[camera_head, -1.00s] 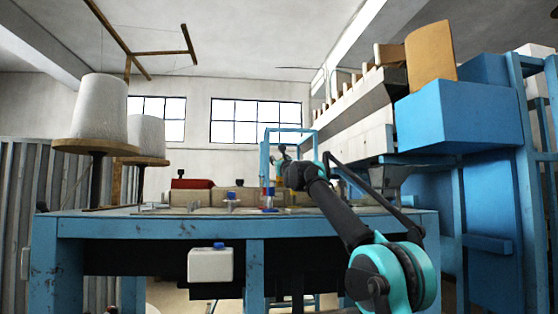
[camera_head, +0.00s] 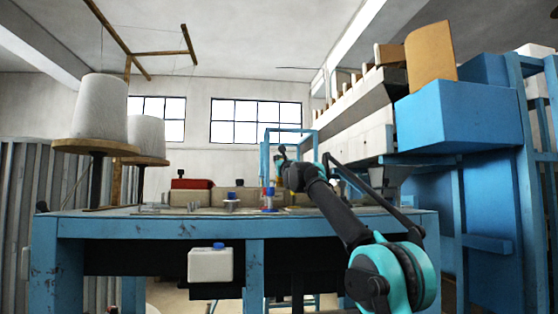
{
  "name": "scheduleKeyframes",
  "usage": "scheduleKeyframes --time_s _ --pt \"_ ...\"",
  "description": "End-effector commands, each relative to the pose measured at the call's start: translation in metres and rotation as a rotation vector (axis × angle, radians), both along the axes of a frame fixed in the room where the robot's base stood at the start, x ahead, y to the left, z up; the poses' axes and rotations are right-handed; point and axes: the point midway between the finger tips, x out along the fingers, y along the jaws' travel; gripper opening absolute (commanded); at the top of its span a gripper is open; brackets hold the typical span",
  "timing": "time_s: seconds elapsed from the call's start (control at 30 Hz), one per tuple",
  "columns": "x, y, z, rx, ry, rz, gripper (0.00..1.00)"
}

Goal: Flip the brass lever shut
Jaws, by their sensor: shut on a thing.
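My arm reaches from the lower right over the blue workbench (camera_head: 130,226). Its far end, with my gripper (camera_head: 279,177), is small and partly covered by my own arm, above the back of the bench. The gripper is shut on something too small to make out. A small orange-yellow patch shows just beside it. I cannot pick out the brass lever clearly, so I cannot tell its position or whether the gripper touches it.
A white canister (camera_head: 210,265) hangs at the front. Thread cones (camera_head: 100,107) stand left; a blue machine (camera_head: 470,117) stands right.

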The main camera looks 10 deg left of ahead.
Motion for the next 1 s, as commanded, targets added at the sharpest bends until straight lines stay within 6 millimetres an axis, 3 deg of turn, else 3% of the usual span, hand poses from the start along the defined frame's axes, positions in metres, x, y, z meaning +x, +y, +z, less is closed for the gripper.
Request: scheduleKeyframes --time_s 0.23,0.53,0.57,0.73,1.0 --pt "-0.003 -0.0008 -0.0003 0.03 -0.106 0.0 0.0" --pt "-0.0033 -0.0008 -0.0005 0.032 -0.113 0.0 0.0" --pt "-0.0033 -0.0008 -0.0005 0.032 -0.113 0.0 0.14" --pt "-0.0033 -0.0009 -0.0004 0.032 -0.113 0.0 0.36" --pt "-0.0035 -0.001 -0.0003 0.032 -0.113 0.0 0.36"
